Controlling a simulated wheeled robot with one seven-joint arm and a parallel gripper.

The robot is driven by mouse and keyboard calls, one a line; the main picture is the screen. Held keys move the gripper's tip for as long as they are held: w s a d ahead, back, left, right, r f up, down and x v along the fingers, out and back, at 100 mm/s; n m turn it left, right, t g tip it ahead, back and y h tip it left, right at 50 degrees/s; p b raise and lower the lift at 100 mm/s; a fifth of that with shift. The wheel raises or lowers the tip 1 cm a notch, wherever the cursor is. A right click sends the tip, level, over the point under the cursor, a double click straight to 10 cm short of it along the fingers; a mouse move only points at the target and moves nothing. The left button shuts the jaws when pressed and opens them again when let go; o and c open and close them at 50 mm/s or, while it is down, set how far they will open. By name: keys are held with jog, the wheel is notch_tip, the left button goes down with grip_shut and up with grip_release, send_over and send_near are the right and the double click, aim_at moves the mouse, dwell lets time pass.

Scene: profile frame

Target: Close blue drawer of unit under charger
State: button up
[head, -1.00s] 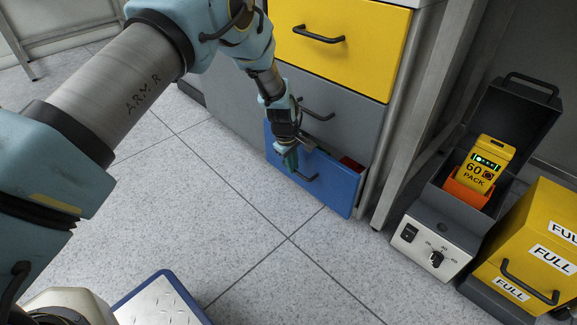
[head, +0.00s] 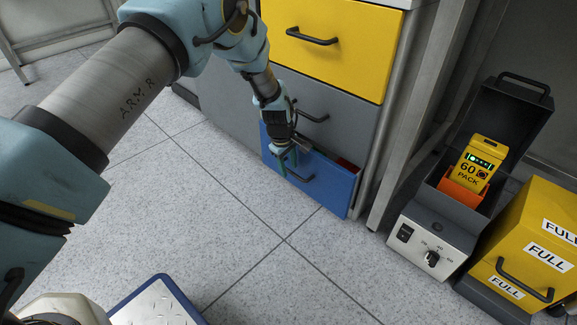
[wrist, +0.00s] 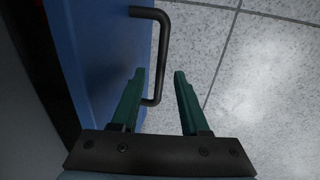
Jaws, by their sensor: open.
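The blue drawer (head: 325,187) is the lowest in the unit, below a grey drawer (head: 345,120) and a yellow drawer (head: 340,50). It stands partly pulled out, and a little red shows inside at its right. Its black handle (head: 300,178) is on the front. Contact cannot be told. No charger shows on the unit; its top is mostly out of view.
A grey device (head: 425,245) with a knob and a yellow 60 pack (head: 475,165) stands on the floor at right. A yellow box (head: 535,245) marked FULL is beside it. A metal leg (head: 400,150) stands close right of the unit. The floor before the drawer is clear.

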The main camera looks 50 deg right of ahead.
notch_tip(320, 180, up, 11)
jog(key=a+p, duration=0.2)
jog(key=p, duration=0.2)
jog(key=shift+f, duration=0.2)
jog(key=shift+w, duration=0.1)
jog(key=shift+c, duration=0.2)
